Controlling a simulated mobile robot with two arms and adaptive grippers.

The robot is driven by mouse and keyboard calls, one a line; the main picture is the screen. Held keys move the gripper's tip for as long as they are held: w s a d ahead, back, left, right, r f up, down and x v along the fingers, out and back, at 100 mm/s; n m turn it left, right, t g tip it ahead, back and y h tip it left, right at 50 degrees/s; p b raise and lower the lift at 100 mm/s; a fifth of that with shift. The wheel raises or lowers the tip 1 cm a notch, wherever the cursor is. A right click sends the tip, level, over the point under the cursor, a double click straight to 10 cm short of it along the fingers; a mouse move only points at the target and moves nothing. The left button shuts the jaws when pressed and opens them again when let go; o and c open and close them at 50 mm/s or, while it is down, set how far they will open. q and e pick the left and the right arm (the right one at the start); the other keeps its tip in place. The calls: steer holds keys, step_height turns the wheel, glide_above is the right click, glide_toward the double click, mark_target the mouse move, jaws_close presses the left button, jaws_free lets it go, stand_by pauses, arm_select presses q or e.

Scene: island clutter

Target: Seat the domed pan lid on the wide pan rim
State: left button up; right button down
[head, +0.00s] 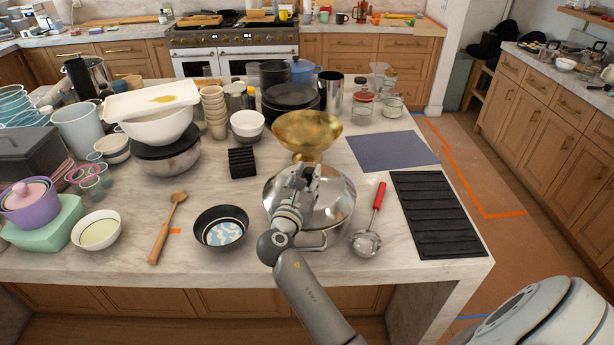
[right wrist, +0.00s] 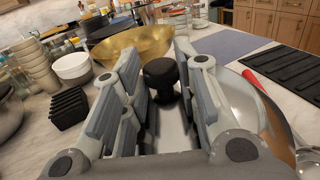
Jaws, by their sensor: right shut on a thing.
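The domed pan lid (head: 338,196) is shiny silver metal, near the front edge of the island. A silver pan with a loop handle (head: 312,240) shows at its near side; I cannot tell whether the lid rests evenly on the rim. My right gripper (head: 303,175) is over the middle of the lid and hides part of it. In the right wrist view the lid's black knob (right wrist: 160,76) is between the fingers of my right gripper (right wrist: 158,68), which is shut on it. The lid's grey dome (right wrist: 232,100) curves away at right. My left gripper is not in view.
A brass bowl (head: 307,130) stands just behind the lid. A dark patterned bowl (head: 221,227) and a wooden spoon (head: 165,230) are to the left. Stacked dishes crowd the left side.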

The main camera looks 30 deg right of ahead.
steer(key=shift+f+b, duration=0.35)
steer(key=shift+f, duration=0.3)
steer(key=c, duration=1)
jaws_free()
steer(key=shift+r, duration=0.1)
steer(key=shift+c, duration=0.2)
steer(key=v, duration=0.7)
steer(key=shift+s+a, duration=0.15)
steer(key=shift+a, duration=0.1)
